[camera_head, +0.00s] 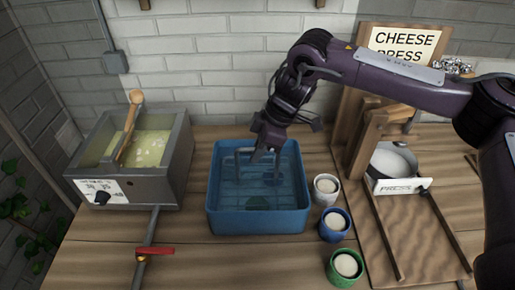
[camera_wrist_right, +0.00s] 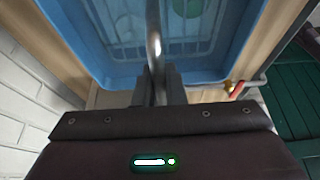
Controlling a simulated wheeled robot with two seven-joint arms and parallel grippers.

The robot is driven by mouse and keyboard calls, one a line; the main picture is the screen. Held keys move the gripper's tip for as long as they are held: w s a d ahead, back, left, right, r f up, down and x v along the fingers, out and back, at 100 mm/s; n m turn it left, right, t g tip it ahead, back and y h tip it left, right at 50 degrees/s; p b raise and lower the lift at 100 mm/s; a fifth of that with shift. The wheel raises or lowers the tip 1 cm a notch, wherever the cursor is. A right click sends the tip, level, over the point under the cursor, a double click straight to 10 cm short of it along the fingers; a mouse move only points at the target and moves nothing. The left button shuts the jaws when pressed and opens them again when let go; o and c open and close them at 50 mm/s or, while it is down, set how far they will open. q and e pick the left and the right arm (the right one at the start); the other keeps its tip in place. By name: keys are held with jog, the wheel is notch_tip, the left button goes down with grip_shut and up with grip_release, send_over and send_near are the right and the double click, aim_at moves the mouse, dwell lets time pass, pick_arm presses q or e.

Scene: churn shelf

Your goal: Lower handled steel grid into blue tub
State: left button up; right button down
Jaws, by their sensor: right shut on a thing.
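The blue tub (camera_head: 257,221) stands on the table in the middle of the head view and also fills the top of the right wrist view (camera_wrist_right: 125,72). My right gripper (camera_head: 264,156) is over the tub, shut on the steel grid's handle, whose bar (camera_wrist_right: 153,38) runs up between the fingers (camera_wrist_right: 159,88) in the wrist view. The grid's thin bars (camera_wrist_right: 118,15) show inside the tub's outline. I cannot tell whether the grid touches the tub floor. Dim green and bluish round shapes lie in the tub. My left gripper is out of view.
A grey vat (camera_head: 128,187) with a wooden-handled tool (camera_head: 130,128) stands at left, above a pipe with a red valve lever (camera_head: 155,251). White (camera_head: 326,188), blue (camera_head: 334,225) and green (camera_head: 345,268) cups stand right of the tub, beside the wooden cheese press (camera_head: 362,142).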

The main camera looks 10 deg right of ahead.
jog(key=shift+f+b, duration=0.35)
jog(key=shift+f, duration=0.4)
dwell(0.9)
jog(key=c, duration=1.4)
grip_release()
